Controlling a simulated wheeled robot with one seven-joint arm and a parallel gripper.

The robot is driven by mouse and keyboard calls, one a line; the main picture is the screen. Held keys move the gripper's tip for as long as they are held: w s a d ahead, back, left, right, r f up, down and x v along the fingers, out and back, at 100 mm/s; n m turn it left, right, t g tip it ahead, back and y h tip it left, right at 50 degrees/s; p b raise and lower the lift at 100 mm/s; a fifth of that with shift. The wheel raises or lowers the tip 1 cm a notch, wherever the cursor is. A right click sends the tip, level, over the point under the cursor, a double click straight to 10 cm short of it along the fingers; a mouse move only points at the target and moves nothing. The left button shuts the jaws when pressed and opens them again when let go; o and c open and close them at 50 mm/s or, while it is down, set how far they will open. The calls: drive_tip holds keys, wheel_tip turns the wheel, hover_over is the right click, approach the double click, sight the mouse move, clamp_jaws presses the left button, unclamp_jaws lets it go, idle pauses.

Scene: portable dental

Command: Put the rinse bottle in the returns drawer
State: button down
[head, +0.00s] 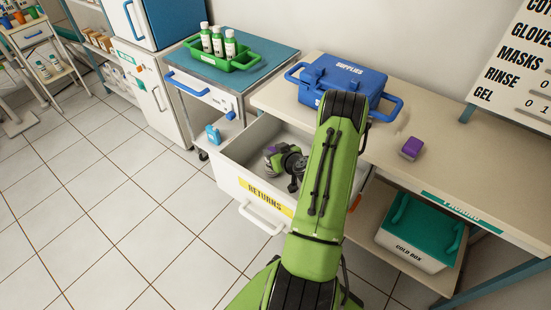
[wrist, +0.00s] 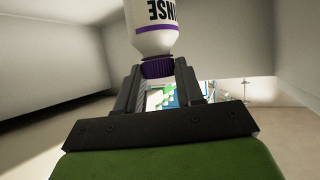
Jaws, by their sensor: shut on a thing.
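The rinse bottle (wrist: 153,30) is white with a purple cap (wrist: 157,67) and a black-lettered label that reads upside down in the wrist view. My gripper (wrist: 158,72) is shut on it at the cap end, one finger on each side. The bottle's far end is cut off by the top of the wrist view. In the head view my gripper (head: 284,158) is inside the open returns drawer (head: 237,187), low between its walls. The bottle is mostly hidden there. I cannot tell whether it touches the drawer floor.
The drawer has a yellow RETURNS label (head: 265,197). The counter above holds a blue supplies case (head: 345,78) and a purple-topped box (head: 411,148). A green rack of bottles (head: 222,62) stands on the cart at left. A cold box (head: 418,235) sits on the shelf at right.

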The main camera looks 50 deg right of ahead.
drive_tip(key=shift+f, duration=0.65)
drive_tip(key=shift+r, duration=0.1)
drive_tip(key=c, duration=0.7)
unclamp_jaws()
drive_tip(key=v, duration=0.7)
drive_tip(key=shift+s+r, duration=0.1)
drive_tip(key=shift+s, duration=0.15)
